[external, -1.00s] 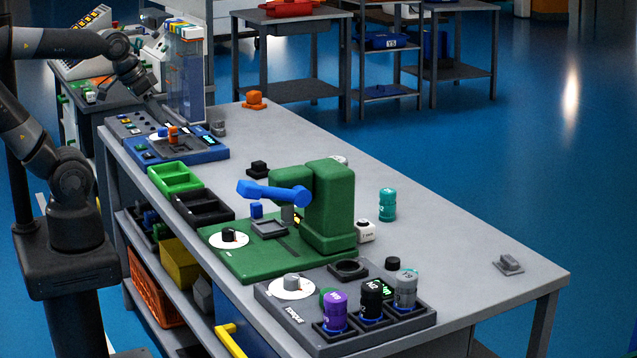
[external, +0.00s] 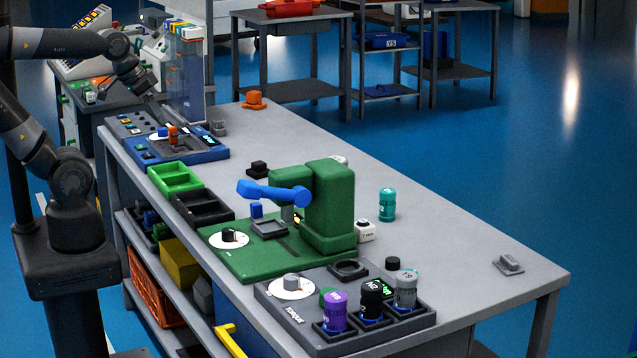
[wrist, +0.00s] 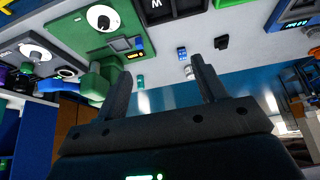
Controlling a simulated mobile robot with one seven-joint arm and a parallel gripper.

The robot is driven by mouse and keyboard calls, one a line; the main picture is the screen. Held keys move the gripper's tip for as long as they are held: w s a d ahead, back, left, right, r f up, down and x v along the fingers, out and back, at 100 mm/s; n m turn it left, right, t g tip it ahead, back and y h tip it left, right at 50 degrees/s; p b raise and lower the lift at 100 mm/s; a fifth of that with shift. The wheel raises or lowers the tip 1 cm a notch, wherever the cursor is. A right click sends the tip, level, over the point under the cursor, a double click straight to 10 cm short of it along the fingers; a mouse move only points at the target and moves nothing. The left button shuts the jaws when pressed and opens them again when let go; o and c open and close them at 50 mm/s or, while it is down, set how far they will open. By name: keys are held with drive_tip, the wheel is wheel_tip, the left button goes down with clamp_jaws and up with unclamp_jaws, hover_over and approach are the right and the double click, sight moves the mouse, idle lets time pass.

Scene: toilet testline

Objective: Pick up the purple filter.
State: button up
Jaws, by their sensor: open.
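The purple filter (external: 335,311) is a purple cylinder with a light label on top. It stands upright in the leftmost slot of the grey torque tray at the near end of the bench. A black cylinder (external: 371,299) and a grey cylinder (external: 405,290) stand in the slots beside it. My gripper (external: 158,97) is at the far left end of the bench, above the blue device and far from the purple filter. In the wrist view my gripper (wrist: 201,78) is open, with nothing between its two fingers. A small purple patch shows at that view's left edge, too small to identify surely.
The green press (external: 328,210) with a blue lever stands mid-bench, between my gripper and the grey tray (external: 285,318). Green (external: 176,179) and black (external: 203,207) bins line the front edge. A teal cylinder (external: 387,205) stands behind the press. The bench's right side is mostly clear.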

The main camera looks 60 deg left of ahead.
drive_tip(key=w+d+r+m, duration=0.3)
drive_tip(key=w+d+m, duration=0.1)
drive_tip(key=w+d, duration=0.8)
drive_tip(key=m+g+h, duration=0.3)
drive_tip(key=m+h, duration=0.1)
drive_tip(key=m, duration=0.3)
hover_over(335, 310)
drive_tip(key=a, duration=0.6)
wheel_tip(335, 310, down, 16)
drive_tip(key=f, duration=0.1)
drive_tip(key=x, duration=0.2)
drive_tip(key=s+x, duration=0.1)
drive_tip(key=x, duration=0.1)
drive_tip(key=shift+w+d+f, duration=0.1)
drive_tip(key=shift+d+f, duration=0.1)
drive_tip(key=shift+f, duration=0.15)
drive_tip(key=shift+x, duration=2.9)
drive_tip(key=shift+d, duration=0.2)
drive_tip(key=shift+c, duration=0.3)
